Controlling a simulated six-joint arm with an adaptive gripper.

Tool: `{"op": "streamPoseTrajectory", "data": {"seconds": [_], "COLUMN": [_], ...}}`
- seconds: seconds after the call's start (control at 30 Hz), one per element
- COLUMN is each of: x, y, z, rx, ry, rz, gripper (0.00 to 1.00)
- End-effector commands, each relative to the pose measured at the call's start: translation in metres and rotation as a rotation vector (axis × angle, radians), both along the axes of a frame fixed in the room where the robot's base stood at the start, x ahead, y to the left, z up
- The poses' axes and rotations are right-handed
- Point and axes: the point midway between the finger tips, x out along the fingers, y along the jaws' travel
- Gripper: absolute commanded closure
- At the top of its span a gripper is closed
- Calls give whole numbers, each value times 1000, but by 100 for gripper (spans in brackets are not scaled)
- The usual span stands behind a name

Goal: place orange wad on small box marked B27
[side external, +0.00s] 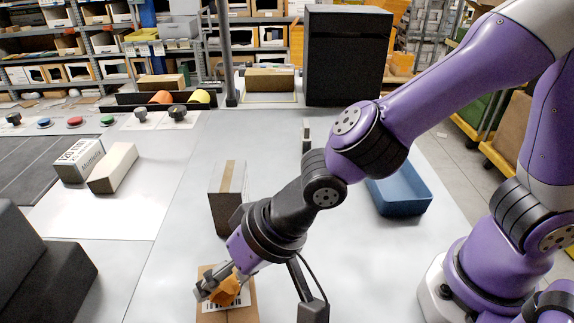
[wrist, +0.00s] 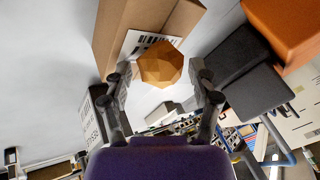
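The orange wad (side external: 226,291) is a faceted lump over the white barcode label of a small brown box (side external: 243,315) at the bottom of the side view. In the wrist view the wad (wrist: 160,64) lies against the box (wrist: 122,30), overlapping its label (wrist: 134,44). My gripper (side external: 212,285) points down at the box, with its fingers around the wad. In the wrist view my gripper (wrist: 160,75) is open, its fingertips on either side of the wad with narrow gaps showing. The marking B27 is not readable.
A taller cardboard box (side external: 228,205) stands just behind my gripper. A blue bin (side external: 402,188) is at the right. White boxes (side external: 112,167) lie at the left, and a dark block (side external: 40,265) is at the lower left. The table middle is mostly clear.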

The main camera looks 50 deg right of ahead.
Motion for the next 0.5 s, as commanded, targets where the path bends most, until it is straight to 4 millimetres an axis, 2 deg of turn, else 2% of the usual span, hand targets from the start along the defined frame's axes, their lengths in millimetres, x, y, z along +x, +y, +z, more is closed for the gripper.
{"op": "streamPoseTrajectory", "data": {"seconds": [0.37, 0.5], "x": [0, -2], "y": [0, -2], "z": [1, 11], "rx": [1, 3], "ry": [-1, -3], "rz": [0, 0], "gripper": [19, 19]}}
